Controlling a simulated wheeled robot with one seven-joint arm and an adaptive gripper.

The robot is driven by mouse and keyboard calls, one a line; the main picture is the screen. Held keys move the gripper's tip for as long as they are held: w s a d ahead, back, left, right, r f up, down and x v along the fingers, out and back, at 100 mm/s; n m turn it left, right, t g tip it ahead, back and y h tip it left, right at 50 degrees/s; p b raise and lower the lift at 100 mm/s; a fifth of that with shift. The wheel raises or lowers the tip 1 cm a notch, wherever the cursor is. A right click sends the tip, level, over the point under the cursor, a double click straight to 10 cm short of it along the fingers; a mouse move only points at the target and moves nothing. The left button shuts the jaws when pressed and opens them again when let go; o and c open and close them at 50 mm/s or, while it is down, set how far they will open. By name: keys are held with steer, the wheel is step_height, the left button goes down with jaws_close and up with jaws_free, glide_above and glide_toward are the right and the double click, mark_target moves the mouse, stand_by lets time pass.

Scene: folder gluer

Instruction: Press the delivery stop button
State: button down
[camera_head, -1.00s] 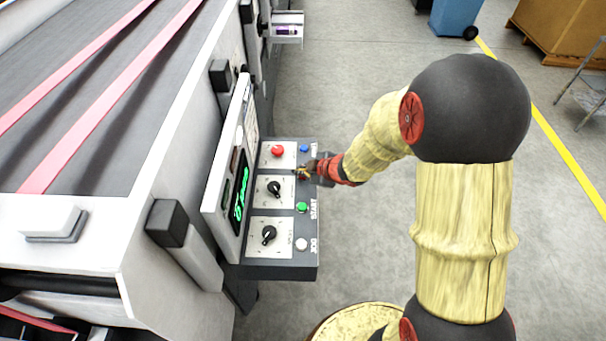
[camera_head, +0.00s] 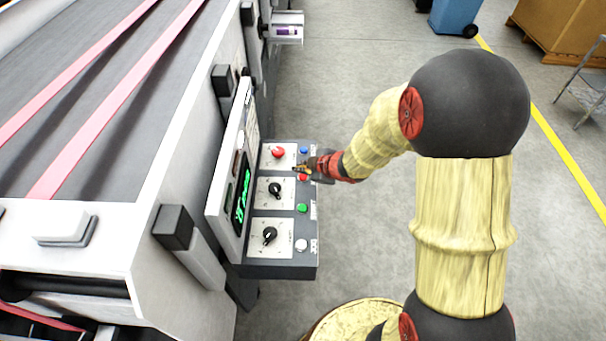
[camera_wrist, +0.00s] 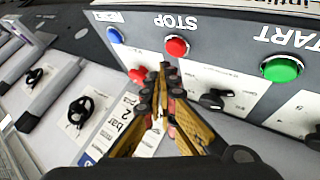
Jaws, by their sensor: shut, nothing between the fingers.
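The red STOP button (camera_head: 303,177) sits in the right-hand column of the grey control panel, between the blue and green buttons. In the wrist view the red button (camera_wrist: 177,47) shows in full beside the printed word STOP. My gripper (camera_head: 297,169) is over the panel just above and left of this button in the head view, partly covering its surroundings. In the wrist view my closed fingertips (camera_wrist: 164,70) show just below the button in the picture, with nothing between them. Whether they touch the panel cannot be told.
Close by are a blue button (camera_head: 304,150), a green START button (camera_head: 302,208), a white button (camera_head: 301,244), a larger red knob (camera_head: 278,152) and two black rotary switches (camera_head: 274,189). A raised display (camera_head: 242,195) borders the panel's left.

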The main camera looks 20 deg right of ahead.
mark_target(301, 178)
steer(key=shift+r+p, duration=1.95)
steer(key=shift+r, duration=0.25)
steer(key=shift+f, duration=0.1)
